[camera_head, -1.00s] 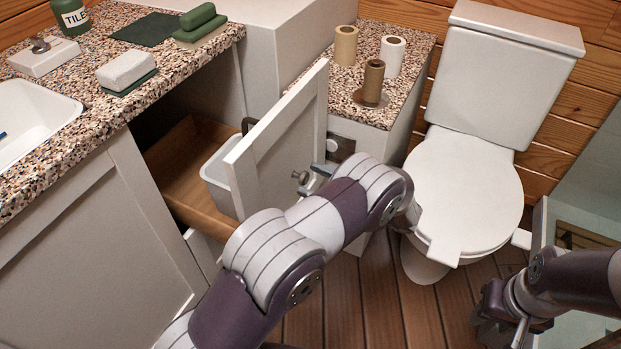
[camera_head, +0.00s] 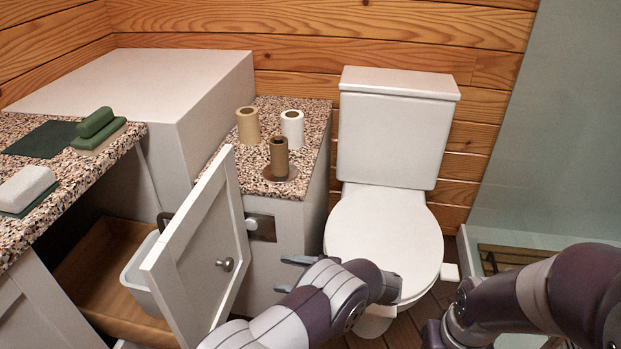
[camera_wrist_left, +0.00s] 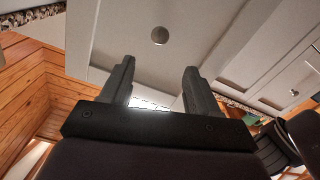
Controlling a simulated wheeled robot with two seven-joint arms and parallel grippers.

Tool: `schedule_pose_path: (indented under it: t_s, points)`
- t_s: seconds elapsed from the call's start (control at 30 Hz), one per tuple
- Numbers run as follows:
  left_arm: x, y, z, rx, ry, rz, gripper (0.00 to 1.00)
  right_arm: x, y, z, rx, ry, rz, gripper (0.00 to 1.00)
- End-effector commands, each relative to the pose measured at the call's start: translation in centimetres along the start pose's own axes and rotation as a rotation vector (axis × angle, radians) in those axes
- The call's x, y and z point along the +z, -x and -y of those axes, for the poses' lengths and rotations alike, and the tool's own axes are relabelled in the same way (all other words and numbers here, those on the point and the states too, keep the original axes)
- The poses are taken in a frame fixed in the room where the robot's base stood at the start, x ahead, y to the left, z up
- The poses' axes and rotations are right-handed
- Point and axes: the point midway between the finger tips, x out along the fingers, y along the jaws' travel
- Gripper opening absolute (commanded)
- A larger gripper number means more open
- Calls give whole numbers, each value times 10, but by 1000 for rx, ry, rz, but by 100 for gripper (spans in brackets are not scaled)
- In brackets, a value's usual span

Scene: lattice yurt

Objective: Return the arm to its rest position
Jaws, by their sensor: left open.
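My left arm reaches in from the bottom of the head view, in front of the toilet. My left gripper (camera_head: 288,274) is open and empty, to the right of the open white cabinet door (camera_head: 186,262) and apart from its round knob (camera_head: 225,264). In the left wrist view my left gripper (camera_wrist_left: 159,72) shows two dark fingers spread apart with nothing between them. The door panel and knob (camera_wrist_left: 160,35) show beyond the fingers. My right arm comes in from the right. Its gripper (camera_head: 434,334) is mostly cut off at the bottom edge.
Behind the door is a wooden drawer (camera_head: 92,272) with a white bin (camera_head: 139,272). A speckled counter (camera_head: 263,182) holds several paper rolls. The toilet (camera_head: 385,235) stands behind my left forearm. Little floor shows between the cabinets and toilet.

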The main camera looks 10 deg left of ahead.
Motion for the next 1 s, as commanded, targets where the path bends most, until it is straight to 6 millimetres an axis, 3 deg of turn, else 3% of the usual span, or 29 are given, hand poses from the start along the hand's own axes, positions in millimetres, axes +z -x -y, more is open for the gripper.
schedule_pose_path:
  t_s: [0.07, 0.13, 0.23, 0.33, 0.4, 0.47, 0.53, 0.6, 0.7, 0.8, 0.9, 0.97, 1.0]
  points:
    - [3, 0, -1, 5, 10, 15, 61, 0, 0, 0, 0, 0, 0, 43]
    - [19, 1, -12, 60, 38, 94, 61, 0, 0, 0, 0, 0, 0, 43]
    - [69, 11, -49, 343, 20, 298, 61, 0, 0, 0, 0, 0, 0, 43]
    - [101, 53, -91, 734, -116, 626, 61, 0, 0, 0, 0, 0, 0, 43]
    - [104, 81, -90, 954, -299, 870, 61, 0, 0, 0, 0, 0, 0, 43]
    - [93, 91, -59, 1090, -517, 1066, 61, 0, 0, 0, 0, 0, 0, 43]
    - [66, 80, 0, 1169, -802, 1248, 61, 0, 0, 0, 0, 0, 0, 43]
    - [38, 59, 52, 1181, -1013, 1341, 61, 0, 0, 0, 0, 0, 0, 43]
    - [1, 25, 108, 1162, -1227, 1403, 61, 0, 0, 0, 0, 0, 0, 43]
    - [-33, -8, 152, 1132, -1372, 1419, 61, 0, 0, 0, 0, 0, 0, 43]
    - [-68, -43, 183, 1113, -1423, 1385, 61, 0, 0, 0, 0, 0, 0, 43]
    - [-87, -60, 180, 1103, -1333, 1346, 61, 0, 0, 0, 0, 0, 0, 43]
    - [-97, -75, 169, 1078, -1248, 1322, 61, 0, 0, 0, 0, 0, 0, 43]
